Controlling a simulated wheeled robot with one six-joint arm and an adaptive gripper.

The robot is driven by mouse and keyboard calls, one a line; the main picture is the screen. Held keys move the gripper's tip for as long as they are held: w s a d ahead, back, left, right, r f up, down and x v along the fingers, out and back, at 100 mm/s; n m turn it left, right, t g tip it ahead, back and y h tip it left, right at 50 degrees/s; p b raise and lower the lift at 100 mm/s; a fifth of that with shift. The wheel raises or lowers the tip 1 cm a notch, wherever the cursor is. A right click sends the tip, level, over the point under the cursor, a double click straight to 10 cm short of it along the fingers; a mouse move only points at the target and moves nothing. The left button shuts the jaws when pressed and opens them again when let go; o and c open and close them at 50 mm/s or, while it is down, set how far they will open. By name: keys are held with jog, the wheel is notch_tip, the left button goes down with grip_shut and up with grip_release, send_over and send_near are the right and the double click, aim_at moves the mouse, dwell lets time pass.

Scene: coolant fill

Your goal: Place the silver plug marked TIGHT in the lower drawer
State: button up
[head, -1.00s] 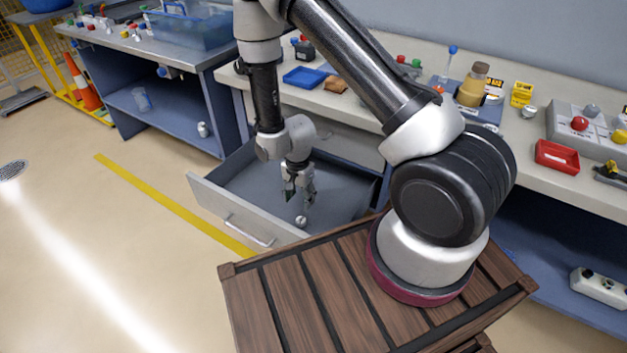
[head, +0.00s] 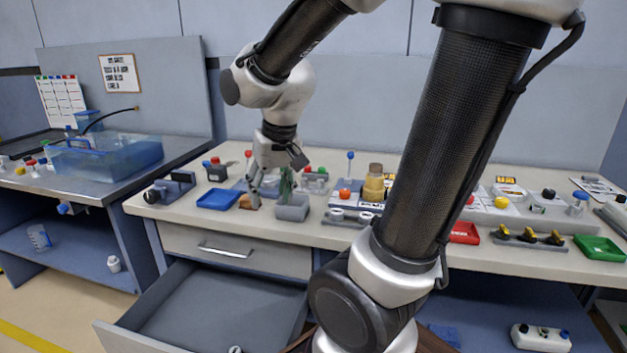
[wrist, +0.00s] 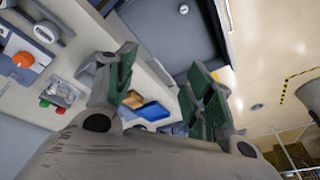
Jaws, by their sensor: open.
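The lower drawer (head: 215,315) is pulled open below the workbench. A small silver plug (head: 235,349) shows inside it at the bottom edge of the head view. In the wrist view a silver plug (wrist: 184,9) lies in the open drawer (wrist: 155,30) near the top edge. Its marking is too small to read. My gripper (head: 270,193) is above the bench top, behind the drawer and apart from the plug. Its green-padded fingers (wrist: 160,72) are spread open with nothing between them.
The upper drawer (head: 215,249) is shut. A blue tray (head: 219,199), a grey bin (head: 292,208) and a yellowish bottle (head: 374,185) stand on the bench near my gripper. A red tray (head: 465,233) lies further right. A tank (head: 105,158) stands on the left bench.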

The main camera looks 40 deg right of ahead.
jog(key=s+d+r+n, duration=0.1)
jog(key=s+r, duration=0.1)
jog(key=s, duration=0.3)
jog(key=s+d+r+n+t, duration=0.1)
jog(key=s+d+r, duration=0.1)
jog(key=s, duration=0.4)
jog(key=shift+r+n, duration=0.4)
jog(key=shift+r, duration=0.35)
